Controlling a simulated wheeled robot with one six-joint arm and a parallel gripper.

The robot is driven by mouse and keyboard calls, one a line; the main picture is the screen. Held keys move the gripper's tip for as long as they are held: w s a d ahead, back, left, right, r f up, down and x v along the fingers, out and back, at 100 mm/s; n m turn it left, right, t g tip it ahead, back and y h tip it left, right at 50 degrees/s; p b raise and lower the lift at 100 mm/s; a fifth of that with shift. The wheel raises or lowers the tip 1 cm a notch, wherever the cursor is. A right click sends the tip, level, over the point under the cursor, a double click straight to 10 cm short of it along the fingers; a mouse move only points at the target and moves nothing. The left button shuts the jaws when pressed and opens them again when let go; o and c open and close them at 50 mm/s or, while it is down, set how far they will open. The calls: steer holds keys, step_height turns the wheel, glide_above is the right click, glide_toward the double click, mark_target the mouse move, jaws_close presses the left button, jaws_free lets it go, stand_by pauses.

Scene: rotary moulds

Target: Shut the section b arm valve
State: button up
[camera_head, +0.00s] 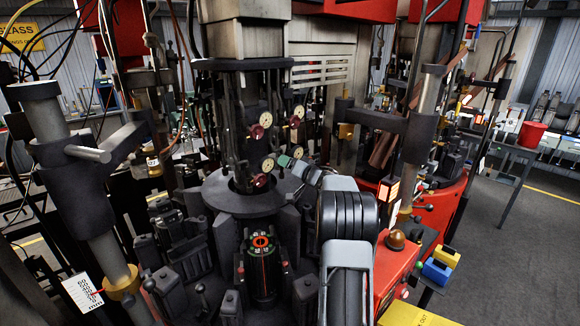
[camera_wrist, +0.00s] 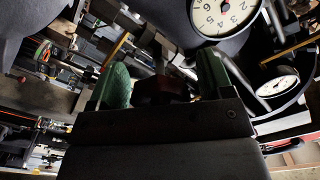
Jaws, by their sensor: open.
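Several small valves with dark red handwheels and round cream gauges sit on the central column in the head view: upper left (camera_head: 257,132), upper right (camera_head: 294,122) and lower (camera_head: 260,181). No readable label shows which is section b. My gripper (camera_head: 286,161), with green finger pads, is just right of the lower valve's gauge (camera_head: 268,164). In the wrist view my gripper (camera_wrist: 163,80) is open, with a dark red handle (camera_wrist: 158,88) seen between its fingers. I cannot tell if they touch it. A large gauge (camera_wrist: 226,14) is close above the right finger.
A dark round platform (camera_head: 225,195) surrounds the column's foot. A black mould with an orange-ringed top (camera_head: 261,242) stands in front. A thick post (camera_head: 70,180) is at left, and a red cabinet with an amber dome (camera_head: 396,239) at right. Open floor (camera_head: 520,235) lies far right.

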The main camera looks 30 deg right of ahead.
steer(key=shift+s, duration=0.1)
steer(key=s+d+b, duration=0.2)
steer(key=s+b, duration=0.2)
steer(key=s, duration=0.9)
steer(key=shift+s, duration=0.25)
